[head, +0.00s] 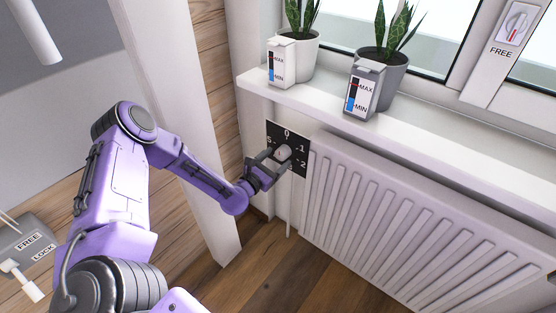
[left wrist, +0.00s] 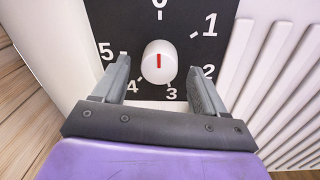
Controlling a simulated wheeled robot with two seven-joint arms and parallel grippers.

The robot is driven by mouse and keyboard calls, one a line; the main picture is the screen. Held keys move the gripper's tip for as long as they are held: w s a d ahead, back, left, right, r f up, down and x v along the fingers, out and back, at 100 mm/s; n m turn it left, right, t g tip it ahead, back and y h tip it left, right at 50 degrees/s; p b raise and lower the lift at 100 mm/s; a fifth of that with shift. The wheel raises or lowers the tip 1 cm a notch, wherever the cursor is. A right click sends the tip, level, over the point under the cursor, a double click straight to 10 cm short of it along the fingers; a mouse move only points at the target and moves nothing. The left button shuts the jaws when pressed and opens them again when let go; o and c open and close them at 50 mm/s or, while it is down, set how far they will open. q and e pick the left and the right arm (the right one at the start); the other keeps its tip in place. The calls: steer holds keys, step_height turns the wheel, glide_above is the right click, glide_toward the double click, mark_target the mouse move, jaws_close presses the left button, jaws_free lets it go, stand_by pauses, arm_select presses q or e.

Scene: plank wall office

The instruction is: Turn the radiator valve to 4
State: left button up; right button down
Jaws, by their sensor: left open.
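The radiator valve is a round white knob (head: 283,152) on a black dial plate (head: 301,165) at the left end of the radiator. In the left wrist view the knob (left wrist: 158,62) has a red mark that points up, in line with the 0. The numbers 0, 1, 2, 3, 4 and 5 run around it on the plate (left wrist: 178,22), with 4 at lower left. My left gripper (head: 275,160) is at the dial. In the left wrist view its open fingers (left wrist: 159,72) stand left and right of the knob, with gaps on both sides. My right gripper is not in view.
A white ribbed radiator (head: 400,215) extends right of the dial. Above it a white sill (head: 330,110) carries two potted plants (head: 304,55) (head: 392,85) with MIN/MAX gauges. A window handle (head: 515,22) is at upper right. A grey FREE/LOCK switch box (head: 30,243) is at lower left.

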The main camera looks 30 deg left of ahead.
arm_select(q)
steer(key=shift+w, duration=0.85)
steer(key=shift+c, duration=0.3)
steer(key=c, duration=1)
